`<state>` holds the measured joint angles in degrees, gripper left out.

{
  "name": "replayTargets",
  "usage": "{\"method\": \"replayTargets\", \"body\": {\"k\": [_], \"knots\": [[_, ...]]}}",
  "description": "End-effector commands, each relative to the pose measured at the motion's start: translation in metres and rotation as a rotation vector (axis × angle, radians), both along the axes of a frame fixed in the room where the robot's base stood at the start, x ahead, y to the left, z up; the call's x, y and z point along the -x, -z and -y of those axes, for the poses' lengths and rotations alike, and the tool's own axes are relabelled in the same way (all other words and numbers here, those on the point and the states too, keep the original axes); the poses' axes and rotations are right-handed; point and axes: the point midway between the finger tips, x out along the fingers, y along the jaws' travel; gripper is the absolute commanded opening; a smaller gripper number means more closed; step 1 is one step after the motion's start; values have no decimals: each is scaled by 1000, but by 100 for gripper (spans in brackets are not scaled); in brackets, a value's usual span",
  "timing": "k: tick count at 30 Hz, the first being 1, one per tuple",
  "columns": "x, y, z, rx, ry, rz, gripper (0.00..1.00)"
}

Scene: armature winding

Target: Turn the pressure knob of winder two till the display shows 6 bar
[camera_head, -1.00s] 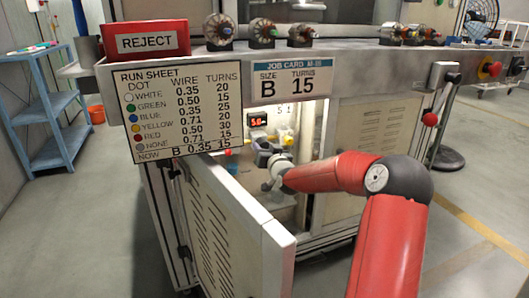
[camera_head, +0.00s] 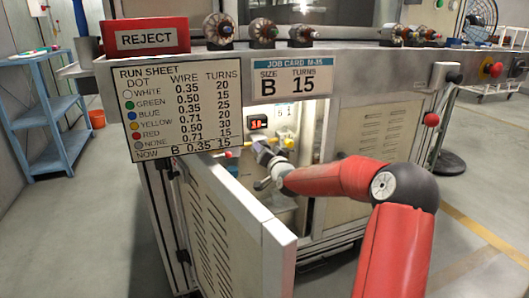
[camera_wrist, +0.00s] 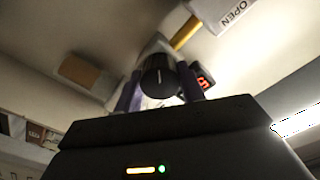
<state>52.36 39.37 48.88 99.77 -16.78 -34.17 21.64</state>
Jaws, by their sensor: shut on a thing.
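The pressure knob (camera_wrist: 158,78) is a black, ridged knob with a white mark, between the two purple fingers of my gripper (camera_wrist: 160,88) in the wrist view. My gripper is shut on it. In the head view my gripper (camera_head: 260,150) reaches into the open lower cabinet of the winder and hides the knob. The display (camera_head: 258,122) glows red just above it; its digits look like 5 point something, the last one unclear. The display (camera_wrist: 203,82) also shows partly in the wrist view, right of the knob, and is tilted.
The cabinet door (camera_head: 235,225) stands open at the left front of my arm. A yellow pipe (camera_wrist: 187,32) and a white OPEN label (camera_wrist: 238,14) are near the knob. The run sheet (camera_head: 184,108) and job card (camera_head: 291,79) hang above the opening.

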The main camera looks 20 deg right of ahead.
Motion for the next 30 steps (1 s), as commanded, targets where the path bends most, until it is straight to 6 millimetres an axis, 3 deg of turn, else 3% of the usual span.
{"method": "replayTargets", "body": {"k": [5,6,10,20,30], "knots": [[0,0,0,1,0,-1,17],[0,0,0,1,0,-1,43],[0,0,0,1,1,-1,60],[3,0,0,2,1,-1,61],[55,0,1,5,2,-2,61]]}}
